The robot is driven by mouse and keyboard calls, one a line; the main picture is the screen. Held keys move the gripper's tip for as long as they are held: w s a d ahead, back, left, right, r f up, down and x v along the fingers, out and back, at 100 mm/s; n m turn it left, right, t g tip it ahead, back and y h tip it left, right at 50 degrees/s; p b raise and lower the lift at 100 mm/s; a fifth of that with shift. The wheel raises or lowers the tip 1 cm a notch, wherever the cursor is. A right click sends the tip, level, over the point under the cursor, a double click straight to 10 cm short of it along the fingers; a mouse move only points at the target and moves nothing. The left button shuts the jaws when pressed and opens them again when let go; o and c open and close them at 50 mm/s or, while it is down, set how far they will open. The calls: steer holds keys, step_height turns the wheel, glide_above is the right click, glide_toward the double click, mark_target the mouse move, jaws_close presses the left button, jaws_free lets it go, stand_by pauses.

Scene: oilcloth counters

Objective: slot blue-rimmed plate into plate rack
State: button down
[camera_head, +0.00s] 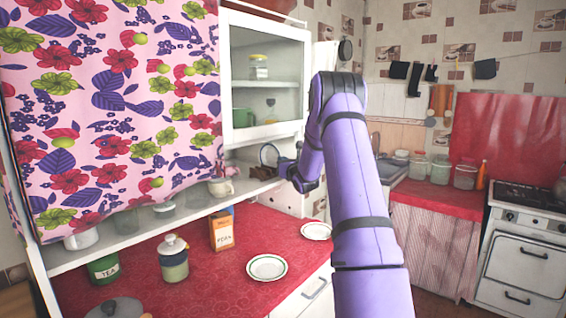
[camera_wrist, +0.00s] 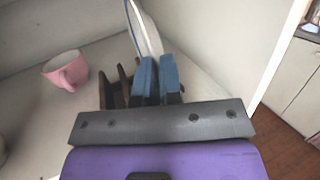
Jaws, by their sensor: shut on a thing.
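The blue-rimmed plate (camera_wrist: 146,28) stands on edge in the wrist view, its lower edge between my gripper's blue fingertips (camera_wrist: 157,68). My gripper is shut on it. The dark wooden plate rack (camera_wrist: 117,86) is just left of the fingers on the pale shelf; my gripper hides part of it. I cannot tell whether the plate touches the rack. In the head view the plate (camera_head: 269,155) shows as a blue-edged, tilted disc beside my dark gripper (camera_head: 284,168), above the shelf's right end.
A pink mug (camera_wrist: 66,71) stands on the shelf left of the rack. A white cabinet (camera_head: 265,75) is above. On the red counter (camera_head: 215,285) below are a green-rimmed plate (camera_head: 267,268), another plate (camera_head: 316,231), an orange carton (camera_head: 222,231) and a lidded jar (camera_head: 174,262).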

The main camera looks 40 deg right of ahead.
stand_by(0.3)
steer(key=c, duration=1.2)
jaws_free()
steer(key=v, duration=1.1)
